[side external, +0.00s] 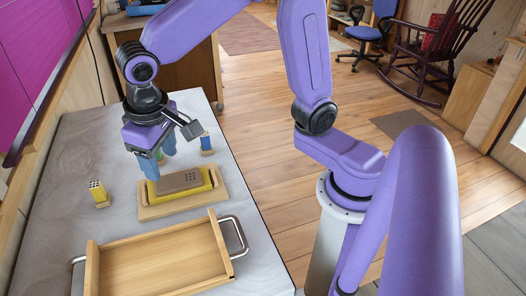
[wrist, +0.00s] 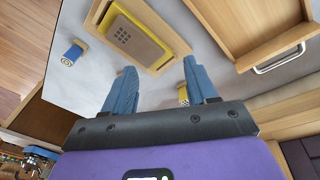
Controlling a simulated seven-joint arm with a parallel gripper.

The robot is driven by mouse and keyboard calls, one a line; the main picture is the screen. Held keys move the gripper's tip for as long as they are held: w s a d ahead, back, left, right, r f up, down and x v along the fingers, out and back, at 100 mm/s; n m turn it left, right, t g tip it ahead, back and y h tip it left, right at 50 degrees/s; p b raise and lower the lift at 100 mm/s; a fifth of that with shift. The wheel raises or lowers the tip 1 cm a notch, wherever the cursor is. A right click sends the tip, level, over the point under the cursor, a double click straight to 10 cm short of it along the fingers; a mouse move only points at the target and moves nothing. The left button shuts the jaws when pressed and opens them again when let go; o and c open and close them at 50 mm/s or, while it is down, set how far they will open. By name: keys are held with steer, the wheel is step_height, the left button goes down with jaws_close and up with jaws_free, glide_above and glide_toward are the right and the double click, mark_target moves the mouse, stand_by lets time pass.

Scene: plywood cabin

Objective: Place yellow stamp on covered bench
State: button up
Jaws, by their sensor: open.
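A small yellow stamp-like block (side external: 100,194) with a dotted pale face stands on the grey-covered bench (side external: 60,240), left of a shallow wooden holder. It also shows in the wrist view (wrist: 183,95), partly hidden by the right finger. My gripper (side external: 160,164) is open and empty above the bench, beyond and to the right of that block. In the wrist view the fingertips (wrist: 160,65) are spread wide with nothing between them. A larger yellow block (side external: 207,184) with a dotted grey-brown top sits in the wooden holder (side external: 160,211), close to my fingers.
A wooden tray with metal handles (side external: 160,262) fills the near bench. A blue-and-yellow block (side external: 206,144) stands near the right edge; it also shows in the wrist view (wrist: 73,53). Bare bench lies left and far left.

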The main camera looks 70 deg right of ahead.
steer(key=s+d+f+n, duration=0.1)
steer(key=s+d+n, duration=0.4)
steer(key=s, duration=0.4)
steer(key=s+d+f+n+g+y, duration=0.1)
steer(key=s+d+f+n, duration=0.1)
steer(key=s+d+n, duration=0.3)
steer(key=s+d, duration=0.3)
steer(key=s, duration=0.1)
steer(key=shift+s+n+g+y, duration=0.3)
steer(key=shift+n, duration=0.1)
